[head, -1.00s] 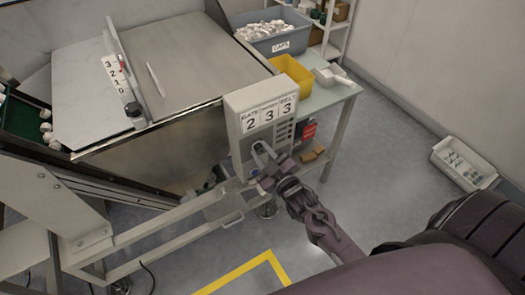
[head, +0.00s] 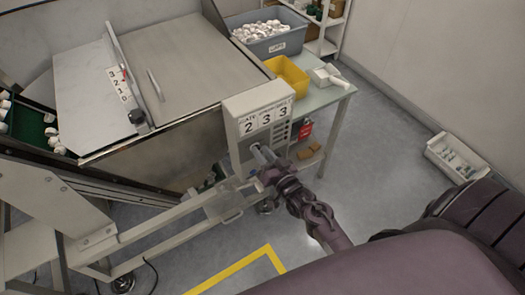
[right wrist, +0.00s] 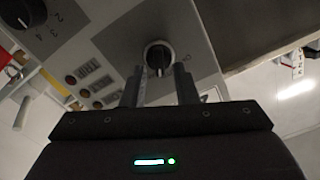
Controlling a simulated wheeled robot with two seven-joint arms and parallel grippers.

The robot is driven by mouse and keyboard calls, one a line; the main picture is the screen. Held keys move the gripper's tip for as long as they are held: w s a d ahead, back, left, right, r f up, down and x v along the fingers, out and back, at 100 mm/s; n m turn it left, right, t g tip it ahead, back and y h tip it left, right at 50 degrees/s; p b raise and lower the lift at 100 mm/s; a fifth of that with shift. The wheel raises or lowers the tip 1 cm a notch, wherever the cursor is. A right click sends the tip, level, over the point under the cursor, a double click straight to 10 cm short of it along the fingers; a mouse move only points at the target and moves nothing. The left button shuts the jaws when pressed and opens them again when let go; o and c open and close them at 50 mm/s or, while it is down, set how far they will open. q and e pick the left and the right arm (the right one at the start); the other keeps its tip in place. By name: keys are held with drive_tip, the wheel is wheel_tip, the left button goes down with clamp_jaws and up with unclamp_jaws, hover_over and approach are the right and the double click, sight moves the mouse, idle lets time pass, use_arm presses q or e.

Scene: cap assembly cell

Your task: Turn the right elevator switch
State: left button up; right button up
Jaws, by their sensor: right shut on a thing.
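The control box (head: 258,118) with the numbers 2, 3, 3 on its front stands at the corner of the machine. In the right wrist view a black rotary knob (right wrist: 158,54) with a light pointer mark sits on its grey panel. My right gripper (head: 259,152) reaches the lower front of the box. Its two fingers (right wrist: 160,80) lie on either side of the knob and are shut on it. The fingers hide the knob in the head view. My left gripper is not in view.
A second black knob (right wrist: 22,12) with numerals around it and a group of small buttons (right wrist: 90,80) share the panel. A yellow bin (head: 287,74) and a grey tub (head: 262,43) of white caps stand behind. A white crate (head: 455,158) lies on open floor at right.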

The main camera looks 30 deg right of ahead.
drive_tip(key=shift+d+f+m+p, duration=0.15)
drive_tip(key=shift+m+p, duration=0.4)
drive_tip(key=shift+m, duration=1.35)
drive_tip(key=o, duration=0.6)
drive_tip(key=s+b, duration=0.1)
drive_tip(key=s, duration=0.6)
drive_tip(key=shift+s+d, duration=0.3)
drive_tip(key=shift+s, duration=0.1)
